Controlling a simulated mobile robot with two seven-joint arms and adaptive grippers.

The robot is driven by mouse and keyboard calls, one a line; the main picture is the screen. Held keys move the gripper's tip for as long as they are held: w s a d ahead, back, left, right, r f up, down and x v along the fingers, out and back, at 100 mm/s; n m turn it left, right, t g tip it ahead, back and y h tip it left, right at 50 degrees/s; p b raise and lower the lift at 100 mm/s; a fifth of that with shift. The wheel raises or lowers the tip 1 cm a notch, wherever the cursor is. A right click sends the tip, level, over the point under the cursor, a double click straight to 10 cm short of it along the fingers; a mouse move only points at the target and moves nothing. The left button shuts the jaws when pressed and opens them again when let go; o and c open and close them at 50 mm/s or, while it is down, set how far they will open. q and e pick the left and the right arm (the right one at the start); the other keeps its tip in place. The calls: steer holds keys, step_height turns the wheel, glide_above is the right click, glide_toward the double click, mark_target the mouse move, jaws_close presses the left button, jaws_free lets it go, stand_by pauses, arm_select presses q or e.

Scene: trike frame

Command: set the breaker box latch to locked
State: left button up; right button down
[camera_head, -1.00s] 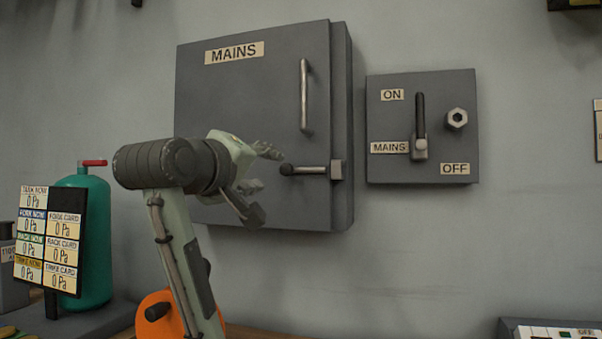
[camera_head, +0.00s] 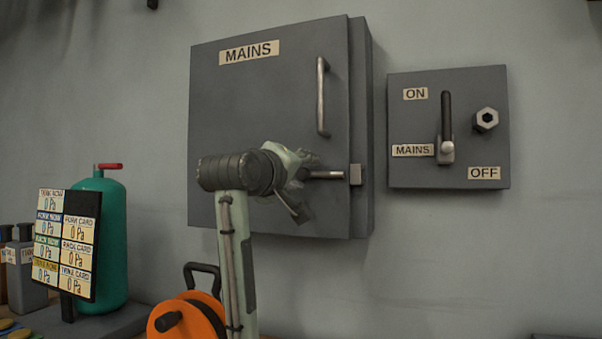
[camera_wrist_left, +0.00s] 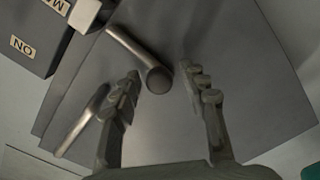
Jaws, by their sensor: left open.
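The grey breaker box (camera_head: 270,100) labelled MAINS hangs on the wall, its door shut. Its latch (camera_head: 326,175) is a metal bar lying level, its right end at a small catch block (camera_head: 355,174) on the door edge. My left gripper (camera_head: 303,182) is in front of the latch's left end and hides it in the head view. In the left wrist view, the latch (camera_wrist_left: 135,52) shows its round knob end between the two open fingers of my left gripper (camera_wrist_left: 162,76). I cannot tell whether they touch it. My right gripper is not in view.
The vertical door handle (camera_head: 321,97) is above the latch and shows close beside one finger in the wrist view (camera_wrist_left: 82,122). A switch panel (camera_head: 420,120) is to the right. A green cylinder (camera_head: 113,245), a card board (camera_head: 66,245) and an orange reel (camera_head: 188,320) are lower left.

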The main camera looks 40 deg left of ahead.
arm_select(q)
jaws_close()
steer(key=shift+w+d, duration=0.2)
steer(key=shift+d, duration=0.7)
steer(key=shift+w+d, duration=0.2)
steer(key=shift+d, duration=0.7)
jaws_free()
steer(key=shift+w+d, duration=0.1)
glide_toward(325, 173)
steer(key=s, duration=0.5)
steer(key=shift+w+d, duration=0.15)
steer(key=shift+d, duration=0.2)
steer(key=shift+f, duration=0.1)
